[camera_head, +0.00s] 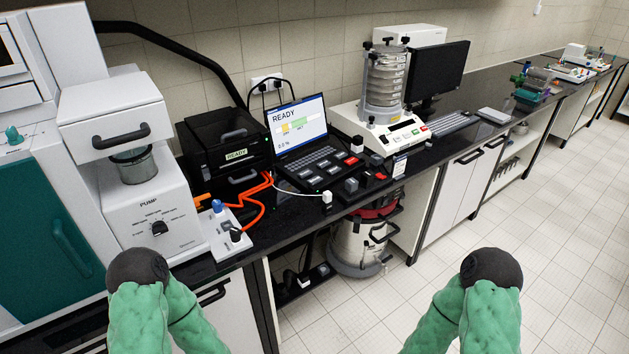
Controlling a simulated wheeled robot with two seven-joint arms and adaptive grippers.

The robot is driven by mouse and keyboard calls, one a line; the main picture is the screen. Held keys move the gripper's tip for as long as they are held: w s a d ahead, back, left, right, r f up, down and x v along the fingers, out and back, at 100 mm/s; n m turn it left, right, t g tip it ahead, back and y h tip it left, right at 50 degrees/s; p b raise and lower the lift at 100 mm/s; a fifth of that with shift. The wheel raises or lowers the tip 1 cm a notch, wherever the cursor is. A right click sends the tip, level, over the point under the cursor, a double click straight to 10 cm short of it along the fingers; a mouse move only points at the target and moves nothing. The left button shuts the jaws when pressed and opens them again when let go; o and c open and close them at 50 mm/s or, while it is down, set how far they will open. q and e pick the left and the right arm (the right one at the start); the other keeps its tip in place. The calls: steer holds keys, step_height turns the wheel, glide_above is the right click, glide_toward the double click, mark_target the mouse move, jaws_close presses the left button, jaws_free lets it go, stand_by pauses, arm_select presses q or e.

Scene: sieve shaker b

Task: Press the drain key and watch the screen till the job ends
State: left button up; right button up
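The laptop-like screen (298,122) stands open on the dark bench and reads READY, with a yellow and green bar and what looks like 0.0 % below. A black key panel (318,172) lies in front of it, with dark keys and a few red ones. Separate dark blocks (350,186) stand at its front right. The key labels are too small to read, so I cannot tell which is the drain key. My two green arms show at the bottom edge, bent, with dark rounded joints. Neither gripper shows in the view.
A black box (222,146) with a READY label stands left of the screen. The sieve shaker (386,85) stands at the right. A red-topped vacuum drum (356,245) sits below the bench. Floor at right is clear.

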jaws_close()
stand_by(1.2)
